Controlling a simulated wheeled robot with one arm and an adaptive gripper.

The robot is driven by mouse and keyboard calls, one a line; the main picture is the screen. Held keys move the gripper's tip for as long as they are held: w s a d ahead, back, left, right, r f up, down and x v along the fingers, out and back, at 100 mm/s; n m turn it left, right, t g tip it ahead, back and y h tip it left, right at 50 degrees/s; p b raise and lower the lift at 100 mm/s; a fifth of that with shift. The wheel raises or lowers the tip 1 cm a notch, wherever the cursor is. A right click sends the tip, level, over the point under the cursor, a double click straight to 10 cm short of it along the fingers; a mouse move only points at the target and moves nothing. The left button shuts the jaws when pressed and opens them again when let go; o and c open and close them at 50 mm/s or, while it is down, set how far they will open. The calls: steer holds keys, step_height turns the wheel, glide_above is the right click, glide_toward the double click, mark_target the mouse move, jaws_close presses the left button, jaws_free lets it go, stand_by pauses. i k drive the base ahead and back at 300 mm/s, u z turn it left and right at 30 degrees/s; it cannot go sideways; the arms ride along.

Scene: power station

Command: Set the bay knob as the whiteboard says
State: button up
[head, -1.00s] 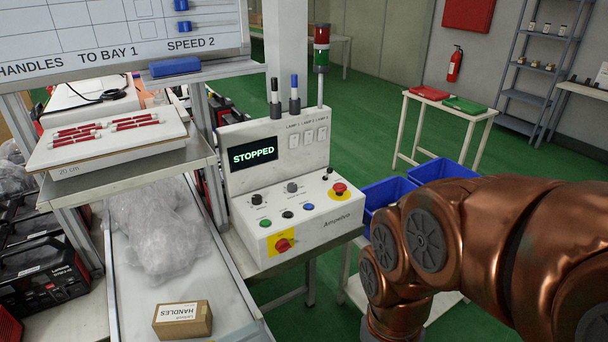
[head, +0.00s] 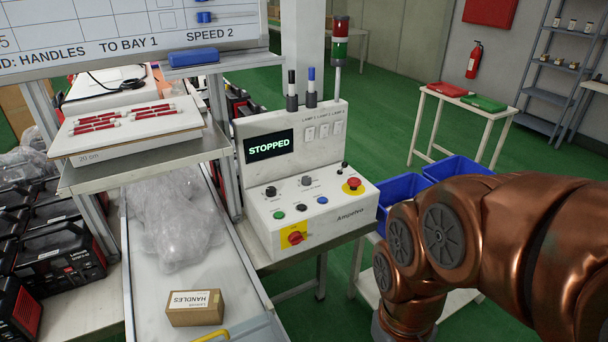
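The whiteboard (head: 120,22) at the top left reads "HANDLES TO BAY 1 SPEED 2"; its left part is cut off. The white control box (head: 335,218) marked Ampelvo stands right of the conveyor, its display (head: 269,145) reading "STOPPED". The knob labels and pointer directions are too small to read. My gripper is out of view; only my copper arm shows at the right.
A cardboard box (head: 195,308) labelled HANDLES and a clear plastic-wrapped bundle (head: 172,222) lie on the conveyor (head: 240,276). Red handles lie on a white box on the left shelf. Blue bins (head: 400,190) stand behind the control box, partly beyond my arm. A signal tower (head: 340,40) rises behind it.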

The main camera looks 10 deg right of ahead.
mark_target(306, 180)
steer(key=k, duration=0.5)
steer(key=z, duration=1.15)
steer(key=i, duration=0.85)
steer(key=u, duration=2.1)
steer(key=i, duration=0.5)
steer(key=u, duration=0.1)
